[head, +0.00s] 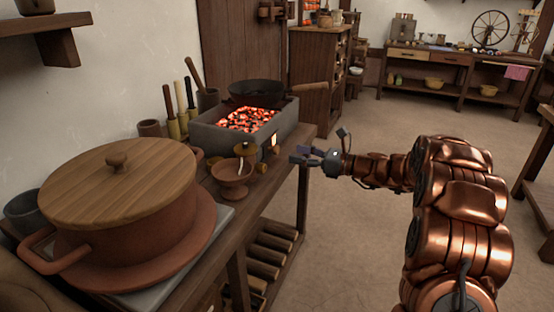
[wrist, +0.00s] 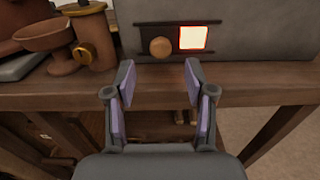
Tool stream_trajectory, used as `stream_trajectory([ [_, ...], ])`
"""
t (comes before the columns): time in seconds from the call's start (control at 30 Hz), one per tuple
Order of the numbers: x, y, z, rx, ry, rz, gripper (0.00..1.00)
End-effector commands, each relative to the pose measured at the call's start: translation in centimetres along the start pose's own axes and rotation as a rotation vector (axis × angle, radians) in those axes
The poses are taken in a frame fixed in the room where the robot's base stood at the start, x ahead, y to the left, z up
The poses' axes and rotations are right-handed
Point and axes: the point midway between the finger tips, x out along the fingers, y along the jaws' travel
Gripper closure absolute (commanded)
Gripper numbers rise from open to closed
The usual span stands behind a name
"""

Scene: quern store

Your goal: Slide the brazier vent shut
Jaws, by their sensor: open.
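The brazier (head: 215,137) is a grey rectangular box with glowing coals on the wooden bench. In the wrist view its front wall (wrist: 250,38) fills the upper right. The vent (wrist: 178,37) is a dark slotted strip there, with a round wooden knob (wrist: 160,47) left of a glowing square opening (wrist: 193,37). The opening is uncovered. My gripper (head: 302,154) is in front of the brazier, off the bench's edge. In the wrist view my gripper (wrist: 158,75) is open and empty, its fingertips below and short of the knob. Nothing hides the knob in the wrist view.
A clay bowl on a foot (head: 232,178) and a small brass-fitted vessel (wrist: 92,40) stand left of the vent. A large lidded pot (head: 120,215) fills the near bench. A black pan (head: 256,93) sits on the brazier. The floor to the right is clear.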

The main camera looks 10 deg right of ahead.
Motion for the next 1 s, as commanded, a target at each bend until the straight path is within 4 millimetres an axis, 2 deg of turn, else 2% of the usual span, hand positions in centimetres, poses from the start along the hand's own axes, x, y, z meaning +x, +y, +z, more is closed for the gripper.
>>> stream_trajectory([
  [0.17, 1.6, -0.1, -0.3, 0.002, 0.000, 0.000, 0.46],
  [0.53, 6.6, -0.1, -0.2, -0.001, 0.000, 0.000, 0.46],
  [0.7, 7.5, -0.1, 0.0, 0.000, -0.002, -0.001, 0.46],
  [1.0, 7.7, -0.1, 0.0, 0.001, -0.001, -0.001, 0.48],
])
